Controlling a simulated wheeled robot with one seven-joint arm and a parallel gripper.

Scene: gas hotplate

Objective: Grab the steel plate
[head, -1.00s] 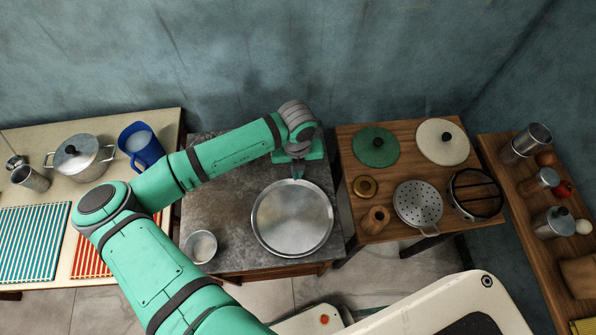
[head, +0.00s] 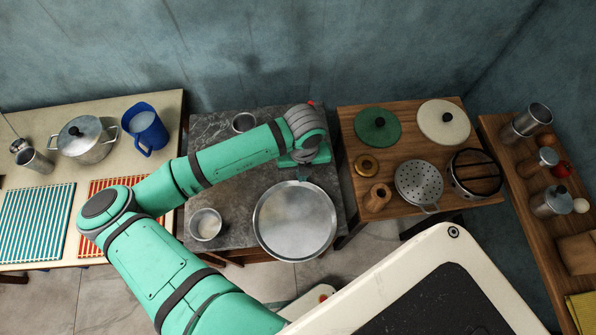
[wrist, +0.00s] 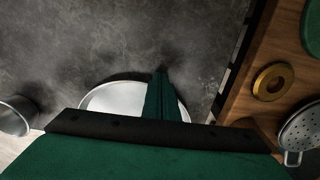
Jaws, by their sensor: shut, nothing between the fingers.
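The steel plate (head: 295,225) is a wide, round, shiny dish with a raised rim. It lies on the dark grey stone-topped table, near its front right part. My gripper (head: 303,178) is at the plate's far rim, pointing down. In the wrist view the green fingers (wrist: 162,78) are together with nothing between them. They overlap the plate (wrist: 105,98) there, and the gripper body hides much of it. I cannot tell whether the fingertips touch the rim.
A small steel bowl (head: 206,224) stands left of the plate, and another metal cup (head: 243,122) behind my arm. The wooden table on the right holds a strainer (head: 417,182), lids and a brass ring (head: 366,165). A blue jug (head: 148,130) and pot (head: 85,138) stand left.

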